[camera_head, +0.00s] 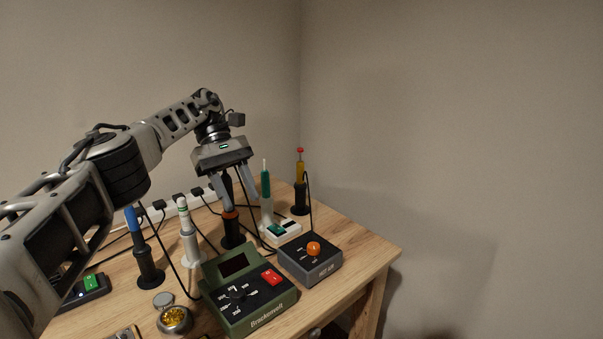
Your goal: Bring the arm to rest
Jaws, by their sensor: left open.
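My left arm comes in from the left and reaches over the workbench (345,262). My left gripper (237,203) points down with its fingers spread apart. In the picture the fingers stand on either side of a black holder with an orange ring (231,228). I cannot tell whether they touch it. The upper part of whatever stands in that holder is partly hidden by the gripper. My right gripper is not in view.
A green station (250,295), a dark grey box with an orange knob (312,259) and a white unit (283,231) stand close by. Tools stand upright in holders: blue (131,219), white (184,215), green (265,185) and yellow (299,172). Cables lie between them.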

